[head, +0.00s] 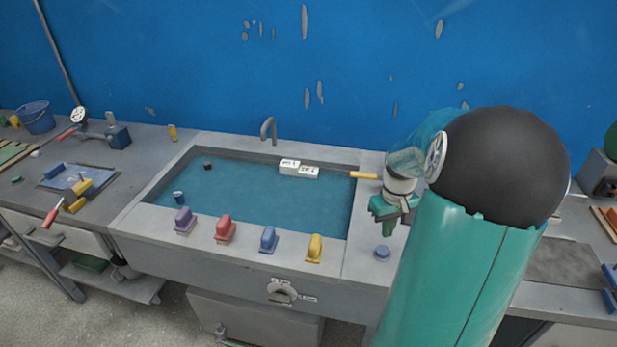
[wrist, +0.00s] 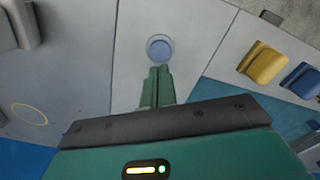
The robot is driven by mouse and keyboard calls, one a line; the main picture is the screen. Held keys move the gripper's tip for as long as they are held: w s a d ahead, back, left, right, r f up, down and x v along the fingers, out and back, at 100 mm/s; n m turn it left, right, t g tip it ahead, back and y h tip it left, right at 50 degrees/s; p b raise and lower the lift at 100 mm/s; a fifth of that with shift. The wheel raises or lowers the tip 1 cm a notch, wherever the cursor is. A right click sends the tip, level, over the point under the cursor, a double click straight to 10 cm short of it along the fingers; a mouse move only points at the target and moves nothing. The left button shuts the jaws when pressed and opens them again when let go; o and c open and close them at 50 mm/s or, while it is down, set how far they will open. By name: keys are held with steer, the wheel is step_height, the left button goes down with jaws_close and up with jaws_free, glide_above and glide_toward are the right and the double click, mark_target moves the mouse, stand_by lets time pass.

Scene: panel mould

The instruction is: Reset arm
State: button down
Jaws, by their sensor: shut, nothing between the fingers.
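My gripper (head: 391,221) is at the right side of the sink in the head view, above the grey counter strip. In the wrist view my gripper (wrist: 158,70) points toward a round blue knob (wrist: 159,49) on the counter. The fingers are together and hold nothing. The blue knob also shows in the head view (head: 382,253), a little below the fingertips. My green arm hides part of the counter on the right.
A water-filled sink (head: 255,200) lies left of my gripper. Purple (head: 185,220), red (head: 225,229), blue (head: 269,239) and yellow (head: 314,248) brushes line its front rim. A yellow handle (head: 364,175) and white blocks (head: 299,168) are at the back. A blue wall (head: 200,70) stands behind.

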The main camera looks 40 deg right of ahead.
steer(key=shift+r, duration=0.4)
steer(key=w+a+r+n+h, duration=0.1)
steer(key=w+a+r, duration=0.15)
steer(key=a, duration=0.25)
steer(key=w+a+r, duration=0.1)
steer(key=a+r, duration=0.2)
steer(key=a, duration=0.2)
steer(key=s+a+r+n+t, duration=0.1)
steer(key=a+r, duration=0.4)
steer(key=a, duration=0.8)
steer(key=s+a+r+n+t+y, duration=0.1)
steer(key=s+a+r+t, duration=0.3)
steer(key=a, duration=0.9)
steer(key=shift+s+r+n+t, duration=0.3)
steer(key=shift+s+r+n, duration=0.1)
steer(key=shift+s, duration=0.25)
